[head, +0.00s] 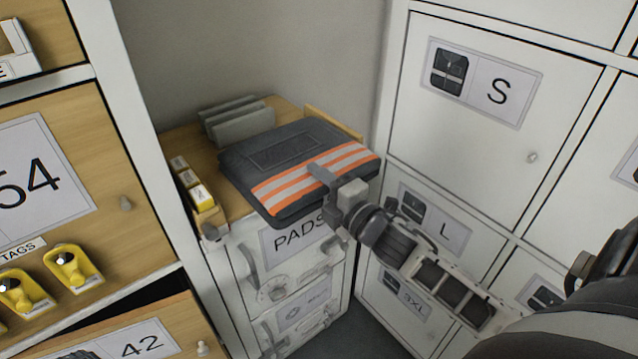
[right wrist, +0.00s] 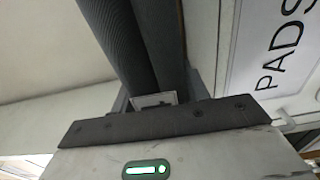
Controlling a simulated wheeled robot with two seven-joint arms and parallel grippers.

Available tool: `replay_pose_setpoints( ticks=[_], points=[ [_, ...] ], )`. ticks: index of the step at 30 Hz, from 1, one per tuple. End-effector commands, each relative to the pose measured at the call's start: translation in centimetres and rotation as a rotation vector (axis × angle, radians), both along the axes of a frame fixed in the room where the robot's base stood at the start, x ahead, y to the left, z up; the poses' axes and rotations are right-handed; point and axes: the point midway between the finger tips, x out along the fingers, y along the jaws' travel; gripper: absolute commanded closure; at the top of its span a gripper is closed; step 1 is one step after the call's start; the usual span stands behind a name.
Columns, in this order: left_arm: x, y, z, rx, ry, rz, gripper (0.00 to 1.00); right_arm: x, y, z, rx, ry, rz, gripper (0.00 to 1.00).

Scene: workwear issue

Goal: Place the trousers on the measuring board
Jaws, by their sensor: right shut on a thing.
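The folded dark trousers (head: 284,150) with orange and silver stripes lie flat over the wooden top of the small white cabinet, overhanging its front edge. My right gripper (head: 332,182) is shut on their front striped edge, with one finger lying over the stripes. In the right wrist view, dark ribbed cloth of the trousers (right wrist: 125,45) fills the space ahead of the gripper. I cannot clearly pick out a measuring board; whatever lies directly under the trousers is hidden. My left gripper is not in view.
Grey upright dividers (head: 238,120) stand behind the trousers, and small yellow boxes (head: 202,197) sit at their left. The white cabinet (head: 290,243) has a PADS drawer label. White lockers (head: 500,150) rise close on the right; a wooden drawer (head: 150,335) juts out lower left.

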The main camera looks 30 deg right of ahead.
Motion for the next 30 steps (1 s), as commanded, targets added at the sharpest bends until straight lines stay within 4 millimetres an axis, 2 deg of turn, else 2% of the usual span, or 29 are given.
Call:
replay_pose_setpoints(
  ticks=[1, 3, 14, 17, 24, 30],
  points=[
    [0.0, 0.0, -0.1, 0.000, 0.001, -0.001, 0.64, 0.0, 0.0, -0.1, 0.000, 0.000, -0.001, 0.46],
    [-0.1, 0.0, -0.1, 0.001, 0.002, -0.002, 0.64, 0.0, 0.0, -0.1, 0.001, 0.000, -0.001, 0.33],
    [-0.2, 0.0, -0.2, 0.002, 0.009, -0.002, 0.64, -0.3, 0.0, 0.2, 0.001, 0.002, 0.000, 0.33],
    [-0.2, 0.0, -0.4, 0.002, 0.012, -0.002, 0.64, -1.7, -0.2, 0.1, 0.002, 0.004, -0.001, 0.33],
    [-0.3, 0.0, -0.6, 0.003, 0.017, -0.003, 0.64, -6.8, -0.7, 0.0, 0.003, 0.005, -0.002, 0.33],
    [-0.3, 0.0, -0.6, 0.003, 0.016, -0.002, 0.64, -10.3, -1.1, 0.1, 0.003, 0.003, -0.002, 0.33]
  ],
)
